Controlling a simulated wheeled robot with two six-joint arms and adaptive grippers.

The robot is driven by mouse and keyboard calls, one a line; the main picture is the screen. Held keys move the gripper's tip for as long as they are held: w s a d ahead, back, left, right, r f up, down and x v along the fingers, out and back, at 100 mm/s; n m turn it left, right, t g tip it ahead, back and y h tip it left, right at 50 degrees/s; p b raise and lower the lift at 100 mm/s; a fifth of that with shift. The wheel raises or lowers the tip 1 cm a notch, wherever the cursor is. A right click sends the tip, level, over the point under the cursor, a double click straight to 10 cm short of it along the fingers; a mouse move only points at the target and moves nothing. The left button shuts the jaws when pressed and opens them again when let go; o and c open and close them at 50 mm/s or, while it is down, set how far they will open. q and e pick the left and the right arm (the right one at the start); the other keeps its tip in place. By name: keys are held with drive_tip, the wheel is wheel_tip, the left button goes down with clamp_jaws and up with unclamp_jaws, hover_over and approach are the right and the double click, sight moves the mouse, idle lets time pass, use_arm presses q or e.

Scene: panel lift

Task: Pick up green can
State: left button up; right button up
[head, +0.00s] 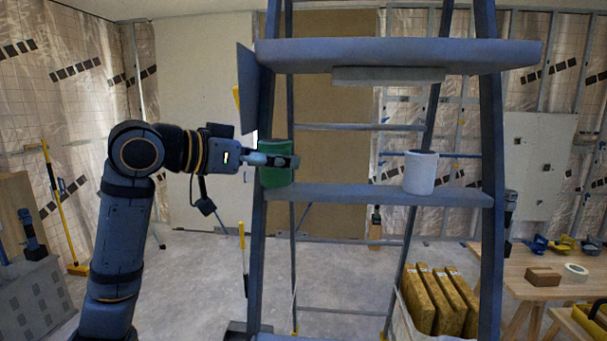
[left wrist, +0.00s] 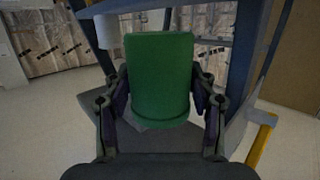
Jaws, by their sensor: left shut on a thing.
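The green can (head: 276,177) is at the left end of the middle shelf of the ladder-like stand, beside its left upright. My left gripper (head: 280,161) reaches in from the left and is shut on the can. In the left wrist view the green can (left wrist: 160,78) fills the space between the two fingers of my left gripper (left wrist: 160,108), one on each side. Whether the can still touches the shelf is hard to tell. My right gripper is not clearly visible.
A white can (head: 420,172) stands on the right part of the same shelf (head: 350,195). A wider board (head: 400,54) lies above. A wooden table (head: 545,285) with tools and tape stands at the right. Yellow-brown packs (head: 440,300) stand below the shelf.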

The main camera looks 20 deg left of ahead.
use_arm(q)
drive_tip(key=f+b+v, duration=0.2)
drive_tip(key=b+v, duration=0.3)
drive_tip(key=v, duration=0.4)
drive_tip(key=f+b+v, duration=0.1)
drive_tip(key=b+v, duration=0.4)
drive_tip(key=v, duration=0.5)
drive_tip(key=shift+s+f, duration=0.4)
drive_tip(key=shift+s, duration=0.05)
